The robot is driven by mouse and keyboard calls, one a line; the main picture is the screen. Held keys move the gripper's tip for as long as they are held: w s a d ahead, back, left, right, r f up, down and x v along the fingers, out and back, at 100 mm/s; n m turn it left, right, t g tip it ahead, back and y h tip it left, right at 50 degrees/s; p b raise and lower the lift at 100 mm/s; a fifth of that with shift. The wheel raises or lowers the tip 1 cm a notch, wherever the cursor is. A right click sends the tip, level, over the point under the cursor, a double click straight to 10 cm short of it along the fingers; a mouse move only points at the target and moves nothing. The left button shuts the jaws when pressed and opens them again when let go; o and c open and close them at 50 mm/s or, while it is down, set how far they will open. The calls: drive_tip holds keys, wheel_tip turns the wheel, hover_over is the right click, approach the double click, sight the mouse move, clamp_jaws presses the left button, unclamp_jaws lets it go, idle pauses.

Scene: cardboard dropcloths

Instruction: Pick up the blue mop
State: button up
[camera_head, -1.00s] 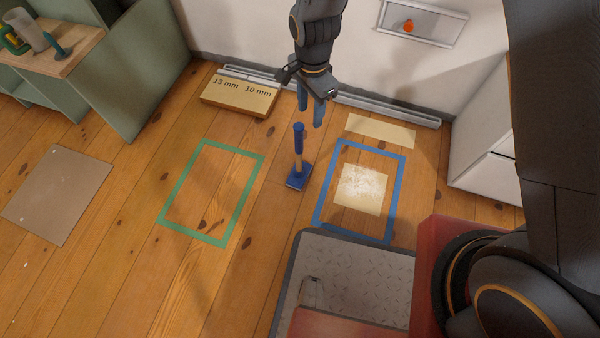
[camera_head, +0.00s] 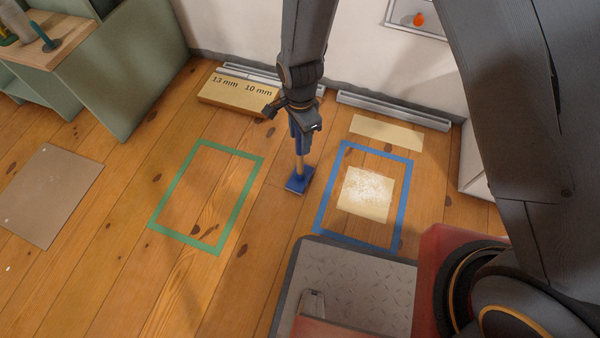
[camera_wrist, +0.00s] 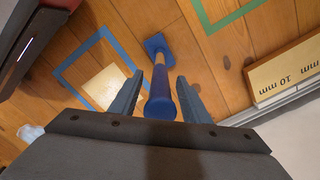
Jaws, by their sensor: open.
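The blue mop (camera_head: 299,180) stands upright on the wooden floor, with a flat blue head, a pale wooden shaft and a blue grip on top. In the wrist view the mop (camera_wrist: 160,95) runs away from the camera, its blue grip between the two fingers. My gripper (camera_head: 300,140) is at the upper part of the mop and hides most of the grip in the head view. In the wrist view my gripper (camera_wrist: 158,100) is open, one blue-grey finger on each side of the grip, with a visible gap at least on the left.
A green tape rectangle (camera_head: 171,193) lies left of the mop. A blue tape rectangle (camera_head: 329,187) around a dusty pale sheet (camera_head: 378,206) lies to its right. A cardboard box (camera_head: 235,98) marked 13 mm and 10 mm sits near the wall. My base is in front.

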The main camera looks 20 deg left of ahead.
drive_tip(key=shift+f, duration=0.65)
drive_tip(key=shift+c, duration=0.5)
clamp_jaws()
drive_tip(key=shift+r, duration=0.1)
wheel_tip(320, 180, up, 10)
drive_tip(key=p, duration=0.4)
